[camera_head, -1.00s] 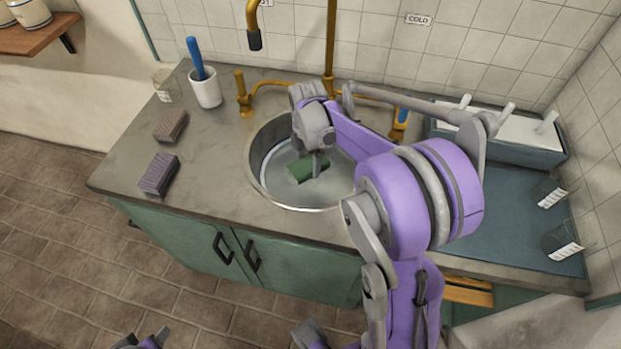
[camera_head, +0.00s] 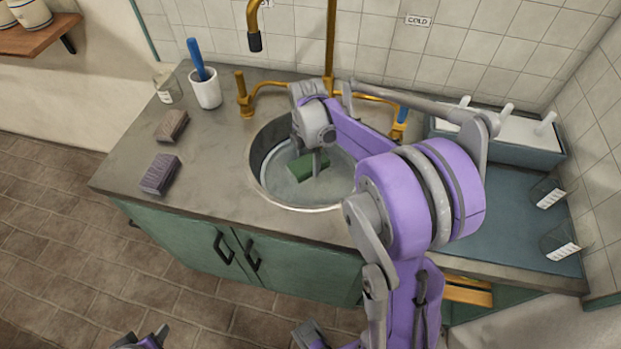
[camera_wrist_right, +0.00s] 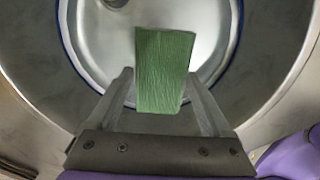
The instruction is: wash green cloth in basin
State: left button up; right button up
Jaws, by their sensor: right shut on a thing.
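The green cloth (camera_head: 308,167) is a folded block inside the round metal basin (camera_head: 258,186), and it also shows in the right wrist view (camera_wrist_right: 163,70). My right gripper (camera_head: 316,163) reaches down into the basin and is shut on the cloth. In the right wrist view its fingers (camera_wrist_right: 163,100) stand on either side of the cloth. A round pan with a dark blue rim lies in the basin below the cloth. Whether the cloth touches the pan or any water is hard to tell. Part of my left arm shows at the bottom edge; its fingers cannot be made out.
Brass pipes with a hot tap (camera_head: 243,94) and a blue-handled cold tap (camera_head: 401,122) stand behind the basin. Two bricks (camera_head: 160,174) (camera_head: 172,126), a white cup (camera_head: 205,92) with a blue-handled tool and a glass (camera_head: 167,88) stand left. Beakers (camera_head: 558,243) stand right.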

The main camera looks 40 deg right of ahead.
notch_tip(320, 180, up, 6)
jog(key=p, duration=0.3)
jog(key=shift+r, duration=0.2)
pick_arm(q)
notch_tip(320, 180, up, 8)
jog(key=w+p, duration=0.2)
jog(key=shift+w+t+p, duration=0.3)
jog(key=shift+w, duration=0.05)
pick_arm(e)
notch_tip(320, 180, up, 5)
jog(key=shift+w+f, duration=0.1)
jog(key=shift+f, duration=0.1)
pick_arm(q)
jog(key=shift+s+f, duration=0.1)
jog(key=shift+a, duration=0.1)
pick_arm(e)
jog(key=shift+f, duration=0.1)
